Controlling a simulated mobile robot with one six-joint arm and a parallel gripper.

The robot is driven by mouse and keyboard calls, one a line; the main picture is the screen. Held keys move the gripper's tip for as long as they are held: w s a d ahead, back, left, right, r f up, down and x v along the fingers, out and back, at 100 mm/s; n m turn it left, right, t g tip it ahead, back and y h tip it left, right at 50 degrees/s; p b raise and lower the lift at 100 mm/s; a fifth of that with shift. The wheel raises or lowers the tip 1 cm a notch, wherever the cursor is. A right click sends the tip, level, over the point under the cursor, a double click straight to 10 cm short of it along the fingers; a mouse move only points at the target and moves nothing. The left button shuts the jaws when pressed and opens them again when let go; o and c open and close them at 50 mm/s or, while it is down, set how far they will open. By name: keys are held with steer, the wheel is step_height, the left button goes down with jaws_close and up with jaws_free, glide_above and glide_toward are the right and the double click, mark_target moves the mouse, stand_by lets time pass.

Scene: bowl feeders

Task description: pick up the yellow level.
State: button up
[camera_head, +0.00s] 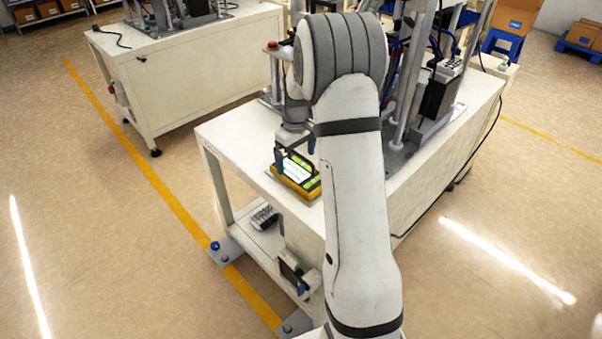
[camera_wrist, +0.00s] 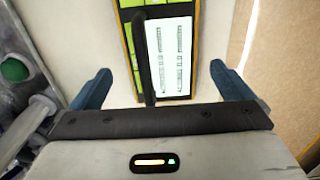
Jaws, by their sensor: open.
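The yellow level (camera_head: 298,180) lies on the white workbench near its front left edge. It has a yellow body, a lit green and white face and a black handle standing up from it. In the wrist view the level (camera_wrist: 175,55) shows its face, with the dark handle crossing it between my two blue fingers. My gripper (camera_head: 294,152) is above the level and open, with a finger on each side (camera_wrist: 160,82). The fingers look apart from the handle. My arm hides part of the bench right of the level in the head view.
The white workbench (camera_head: 240,142) carries metal posts and machinery behind the level. In the wrist view a green button (camera_wrist: 14,69) and metal parts sit at the left. A second bench (camera_head: 180,85) stands at the back left. Floor at the left is clear.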

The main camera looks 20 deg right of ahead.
mark_target(299, 171)
steer(key=f, duration=0.2)
steer(key=s+f, duration=0.1)
steer(key=shift+d+f, duration=0.2)
steer(key=shift+f, duration=0.7)
steer(key=shift+c, duration=0.4)
